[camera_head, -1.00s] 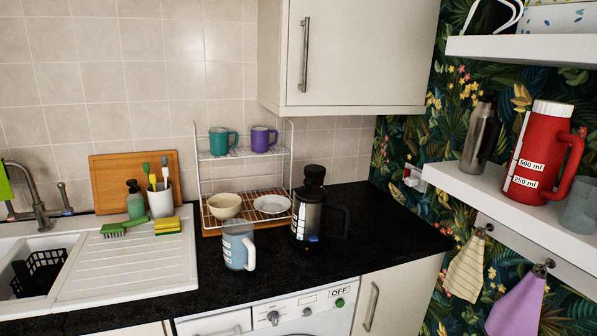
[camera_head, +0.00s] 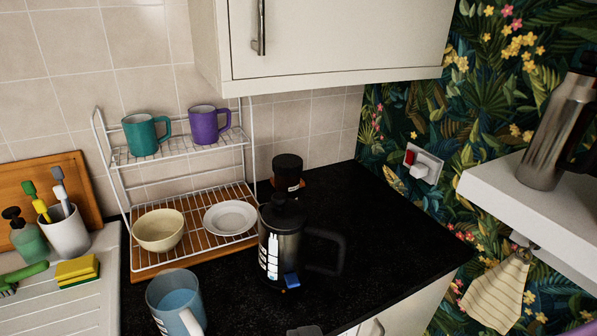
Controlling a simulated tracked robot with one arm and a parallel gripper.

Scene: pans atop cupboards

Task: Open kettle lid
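The kettle (camera_head: 285,248) stands upright on the black worktop near the middle of the view. It has a dark, partly metallic body with a water-level window, a blue switch at its base and a black handle on the right. Its black lid (camera_head: 283,208) sits on top and looks closed. A small grey shape shows at the bottom edge, below the kettle. It may be part of my gripper, but too little of it shows to tell. Nothing touches the kettle from my side.
A blue-grey measuring jug (camera_head: 166,300) stands front left of the kettle. A wire rack (camera_head: 190,146) with mugs, a bowl and a plate is behind left. A black-topped jar (camera_head: 287,172) is behind. A cupboard (camera_head: 340,45) hangs above; a white shelf (camera_head: 530,205) juts out right.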

